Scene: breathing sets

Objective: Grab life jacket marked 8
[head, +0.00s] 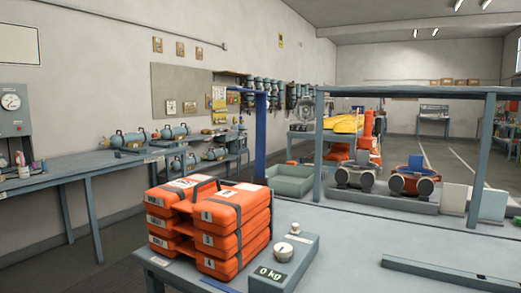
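A stack of orange, box-like packs (222,240) stands on the near grey table (335,235), left of centre. The packs have black straps and handles and small white labels. They may be life jackets, but I cannot tell. The marks on the labels are too small to read surely, and I cannot make out an 8. More orange items (367,130) are by the rack farther back, too small to identify. My gripper is not in view.
A grey scale (284,262) reading 0 kg stands right of the stack. A grey bar (450,276) lies at the table's right. A frame (318,150) and red-and-grey equipment (412,182) stand behind. A workbench (75,170) lines the left wall. The table's middle is clear.

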